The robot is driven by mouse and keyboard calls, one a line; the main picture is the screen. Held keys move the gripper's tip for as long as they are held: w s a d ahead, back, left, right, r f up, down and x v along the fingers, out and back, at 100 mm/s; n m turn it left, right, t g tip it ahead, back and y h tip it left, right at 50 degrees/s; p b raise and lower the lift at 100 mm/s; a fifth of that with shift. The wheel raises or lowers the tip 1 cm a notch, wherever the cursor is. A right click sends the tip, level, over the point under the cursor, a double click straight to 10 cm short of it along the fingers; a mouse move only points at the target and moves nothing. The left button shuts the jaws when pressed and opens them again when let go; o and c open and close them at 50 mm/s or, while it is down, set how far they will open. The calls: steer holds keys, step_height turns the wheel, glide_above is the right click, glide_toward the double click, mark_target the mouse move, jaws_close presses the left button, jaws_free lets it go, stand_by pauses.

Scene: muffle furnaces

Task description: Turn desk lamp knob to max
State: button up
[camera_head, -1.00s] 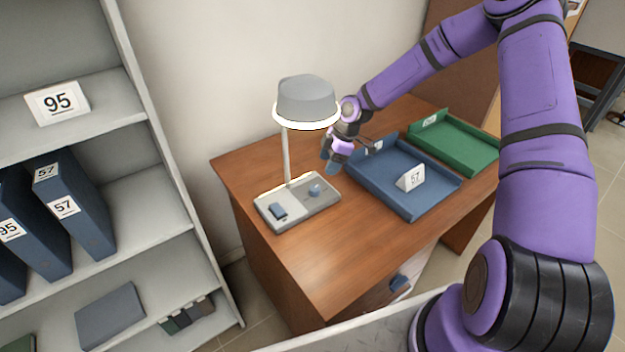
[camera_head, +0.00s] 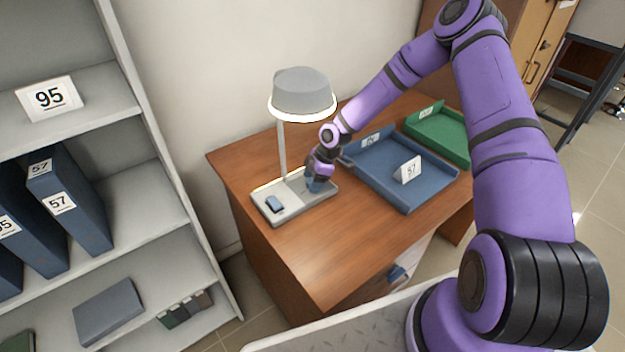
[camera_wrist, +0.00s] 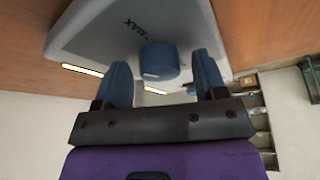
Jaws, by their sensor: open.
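The desk lamp has a grey shade (camera_head: 303,92) with a lit rim and a light grey base (camera_head: 268,218) on the wooden desk. A blue switch (camera_head: 274,204) sits on the left part of the base. In the wrist view the round blue knob (camera_wrist: 159,60) stands on the base (camera_wrist: 95,30), with MAX printed beside it. My gripper (camera_wrist: 161,72) is open, its two blue fingers on either side of the knob; I cannot tell whether they touch it. In the head view my gripper (camera_head: 314,184) is over the right part of the base and hides the knob.
A blue tray (camera_head: 408,205) with a "57" card (camera_head: 407,170) lies right of the lamp. A green tray (camera_head: 455,157) is behind it. A grey shelf unit (camera_head: 165,140) with blue binders (camera_head: 70,205) stands left. The desk's front part (camera_head: 340,245) is clear.

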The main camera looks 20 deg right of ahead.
steer(key=c, duration=0.9)
steer(key=shift+m, duration=0.3)
steer(key=shift+a+m+t+h, duration=0.15)
steer(key=shift+m+t, duration=0.45)
steer(key=shift+m, duration=0.75)
steer(key=shift+d+m+t+h, duration=0.15)
steer(key=shift+m+t, duration=0.45)
steer(key=shift+m, duration=0.75)
steer(key=o, duration=0.9)
